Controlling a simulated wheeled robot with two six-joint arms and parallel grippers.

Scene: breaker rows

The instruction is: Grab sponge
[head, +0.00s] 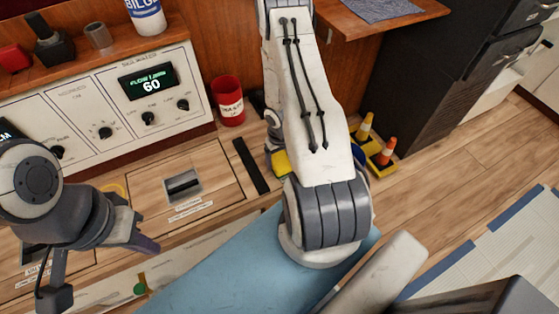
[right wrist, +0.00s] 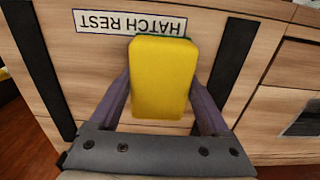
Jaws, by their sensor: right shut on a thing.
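The yellow sponge (right wrist: 163,78) is upright between the two purple fingers of my right gripper (right wrist: 160,95) in the right wrist view, and the gripper is shut on it. A small yellow part of the sponge (head: 281,163) also shows in the head view beside my right arm, which hides most of that gripper. The sponge is in front of a wooden panel with a HATCH REST label (right wrist: 130,23). My left gripper (head: 142,243) is at the lower left in the head view, over the wooden counter. Its fingers overlap, so its opening is unclear.
A red can (head: 228,100) stands by the control panel (head: 95,100). A blue surface (head: 230,270) lies in front.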

